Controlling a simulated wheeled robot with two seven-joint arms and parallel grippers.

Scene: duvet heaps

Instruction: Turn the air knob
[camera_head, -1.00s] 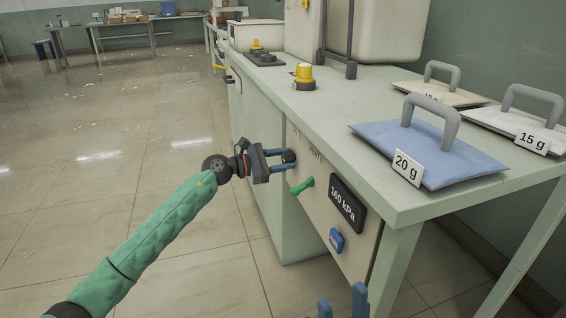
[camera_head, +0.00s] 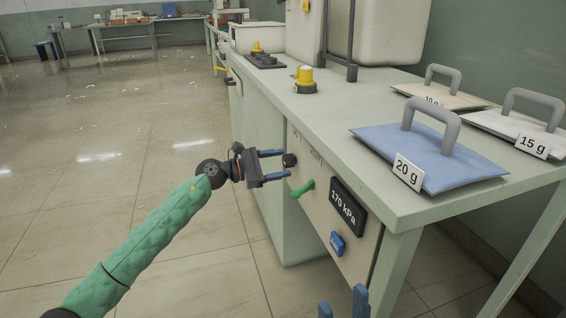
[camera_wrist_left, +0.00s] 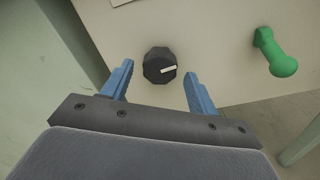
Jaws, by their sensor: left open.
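The black air knob (camera_head: 289,160) is on the bench's front panel. In the left wrist view the knob (camera_wrist_left: 159,66) has a white pointer line aimed right and slightly up. My left gripper (camera_head: 286,163) is open, its blue fingers spread to either side of the knob with clear gaps, tips close to the panel. In the wrist view the gripper (camera_wrist_left: 158,82) frames the knob without touching it. The display (camera_head: 348,205) reads 170 kPa. My right gripper (camera_head: 343,303) shows only two blue fingertips, apart, at the bottom edge.
A blue 20 g pad (camera_head: 440,150), other weighted pads and a yellow-topped knob (camera_head: 305,78) are on the bench top.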

